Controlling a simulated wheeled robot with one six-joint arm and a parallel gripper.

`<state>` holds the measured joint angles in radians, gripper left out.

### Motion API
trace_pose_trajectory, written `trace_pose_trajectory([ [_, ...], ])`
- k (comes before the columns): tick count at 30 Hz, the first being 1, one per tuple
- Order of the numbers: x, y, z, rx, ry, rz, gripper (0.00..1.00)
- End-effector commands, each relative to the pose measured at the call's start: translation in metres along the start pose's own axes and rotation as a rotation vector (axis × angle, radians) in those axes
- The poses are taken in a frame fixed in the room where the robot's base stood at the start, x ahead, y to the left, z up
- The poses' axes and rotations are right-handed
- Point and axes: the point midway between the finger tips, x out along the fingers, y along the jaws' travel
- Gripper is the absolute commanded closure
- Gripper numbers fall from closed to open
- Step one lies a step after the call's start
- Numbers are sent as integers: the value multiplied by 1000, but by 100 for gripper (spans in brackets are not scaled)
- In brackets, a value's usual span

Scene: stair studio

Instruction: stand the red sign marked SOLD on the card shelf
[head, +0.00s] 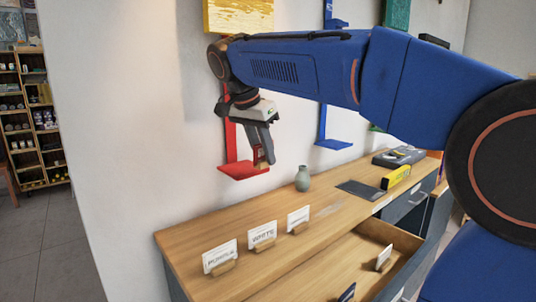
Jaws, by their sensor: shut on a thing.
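My gripper (262,150) points down and is shut on a small red sign (257,153) with a wooden foot (262,166). The fingers hide most of the sign, and I cannot read its marking. A red wall shelf (238,171) lies just below and around the sign in the picture, with an upright red back strip. I cannot tell whether the foot touches the shelf or hangs above it. A blue wall shelf (333,144) is farther right. I see no label saying which is the card shelf.
Below, a wooden counter (190,246) bears several white cards in wooden feet, a grey-green vase (302,178), a dark flat pad (360,190) and a yellow box (395,177). An open drawer (340,262) holds another card (384,257). A yellow picture (238,16) hangs above the red shelf.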

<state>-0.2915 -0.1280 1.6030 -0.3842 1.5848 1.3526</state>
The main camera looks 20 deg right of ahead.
Motion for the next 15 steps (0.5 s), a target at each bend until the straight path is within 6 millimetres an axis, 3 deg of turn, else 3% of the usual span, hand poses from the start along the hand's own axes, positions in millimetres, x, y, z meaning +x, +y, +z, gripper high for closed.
trace_pose_trajectory([
  [15, 6, -33, -4, -1, 0, 0, 99],
])
